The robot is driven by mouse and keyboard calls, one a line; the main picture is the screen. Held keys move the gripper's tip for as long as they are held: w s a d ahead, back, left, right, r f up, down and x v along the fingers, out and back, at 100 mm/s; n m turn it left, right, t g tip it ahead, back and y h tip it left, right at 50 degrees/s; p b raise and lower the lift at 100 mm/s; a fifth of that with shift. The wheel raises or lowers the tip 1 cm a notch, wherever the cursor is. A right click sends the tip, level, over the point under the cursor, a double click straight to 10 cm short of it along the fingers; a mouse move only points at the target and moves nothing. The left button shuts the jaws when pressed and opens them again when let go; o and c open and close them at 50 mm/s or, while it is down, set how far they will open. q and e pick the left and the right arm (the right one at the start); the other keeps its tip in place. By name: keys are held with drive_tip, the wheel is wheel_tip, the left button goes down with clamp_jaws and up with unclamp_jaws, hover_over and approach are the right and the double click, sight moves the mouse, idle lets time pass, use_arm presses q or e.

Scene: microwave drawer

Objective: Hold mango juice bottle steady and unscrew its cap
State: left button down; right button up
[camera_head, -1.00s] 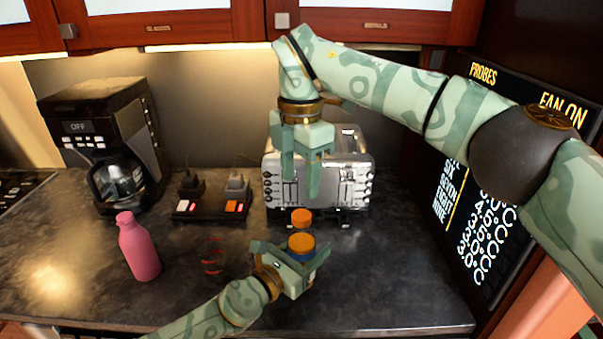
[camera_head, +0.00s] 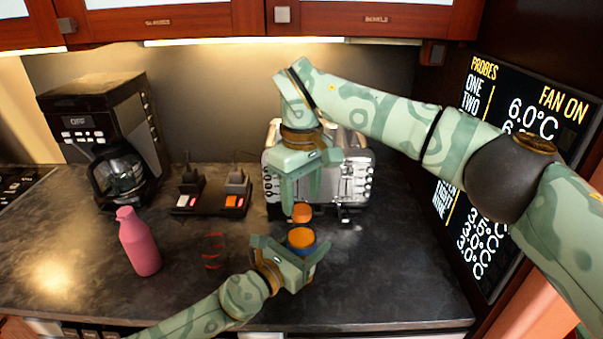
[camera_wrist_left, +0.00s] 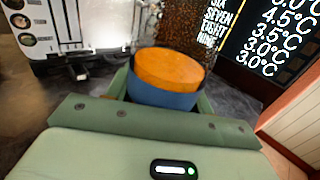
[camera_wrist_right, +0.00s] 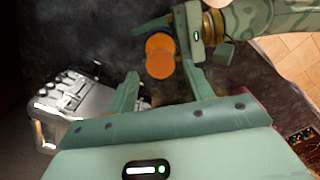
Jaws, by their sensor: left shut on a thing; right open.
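The mango juice bottle (camera_head: 301,238) shows an orange top over a blue band. My left gripper (camera_head: 290,250) is shut around its blue band; the left wrist view shows the bottle (camera_wrist_left: 165,85) between the fingers. A smaller orange round piece, seemingly the cap (camera_head: 302,212), shows just beyond the bottle's orange top. I cannot tell whether it is still joined to the bottle. My right gripper (camera_head: 302,198) is open and empty above, fingers pointing down, tips close to the cap. In the right wrist view the cap (camera_wrist_right: 160,66) shows between the fingertips, slightly beyond them.
A toaster (camera_head: 345,170) stands behind the grippers. A pink bottle (camera_head: 138,245) stands at the left, with a coffee maker (camera_head: 100,140) behind it. A black unit with lit switches (camera_head: 210,198) sits between coffee maker and toaster. The counter's right front is clear.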

sight(302, 213)
drive_tip(key=shift+f, duration=1.3)
